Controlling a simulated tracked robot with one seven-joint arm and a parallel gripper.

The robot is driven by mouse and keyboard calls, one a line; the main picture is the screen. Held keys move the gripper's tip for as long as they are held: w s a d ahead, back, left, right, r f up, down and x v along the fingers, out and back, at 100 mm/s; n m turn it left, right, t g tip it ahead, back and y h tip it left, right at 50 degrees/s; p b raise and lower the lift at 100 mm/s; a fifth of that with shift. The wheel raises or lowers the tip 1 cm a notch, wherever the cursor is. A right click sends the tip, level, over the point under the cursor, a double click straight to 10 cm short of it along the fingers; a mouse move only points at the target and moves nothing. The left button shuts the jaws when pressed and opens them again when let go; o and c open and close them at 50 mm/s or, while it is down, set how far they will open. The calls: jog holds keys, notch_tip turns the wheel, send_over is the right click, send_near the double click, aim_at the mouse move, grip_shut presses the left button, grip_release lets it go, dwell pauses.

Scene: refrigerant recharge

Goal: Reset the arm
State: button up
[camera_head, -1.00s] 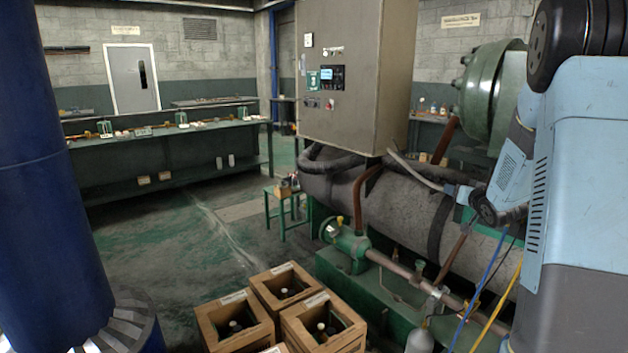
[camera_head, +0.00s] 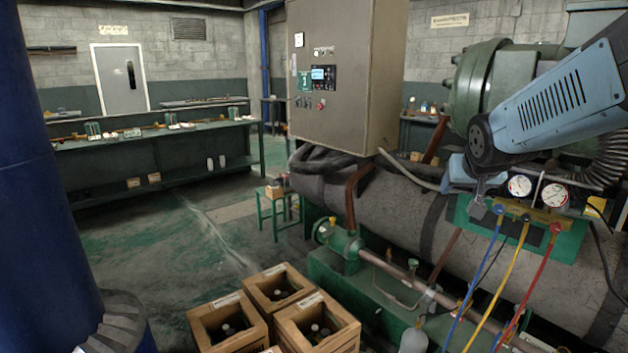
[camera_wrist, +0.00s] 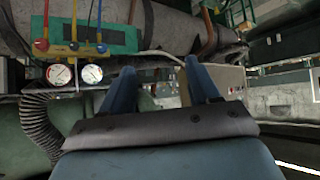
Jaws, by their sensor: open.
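My gripper (camera_wrist: 162,78) shows in the wrist view with its two blue fingers spread apart and nothing between them. My light blue arm (camera_head: 560,95) reaches in from the right edge of the head view, in front of the green machine end. Its lower end is by the gauge manifold, a green panel (camera_head: 568,246) with two round dials and blue, yellow and red hoses. The manifold also shows upside down in the wrist view (camera_wrist: 88,38), left of the fingers. I cannot tell from the head view how close my fingers are to it.
A grey cylindrical vessel (camera_head: 400,205) runs under a control cabinet (camera_head: 345,75). Several wooden crates (camera_head: 318,325) with bottles stand on the floor at the front. A blue column (camera_head: 45,190) fills the left. A long bench (camera_head: 150,150) stands behind; the floor between is open.

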jog(key=s+a+n+g+y, duration=0.1)
jog(key=s+a+g, duration=0.1)
jog(key=s, duration=0.7)
jog(key=s+a+f+n+g+y, duration=0.1)
jog(key=s+a, duration=0.4)
jog(key=s, duration=0.5)
jog(key=shift+s+a+f+g, duration=0.2)
jog(key=shift+s+a+g, duration=0.1)
jog(key=shift+g, duration=0.1)
jog(key=shift+c, duration=0.2)
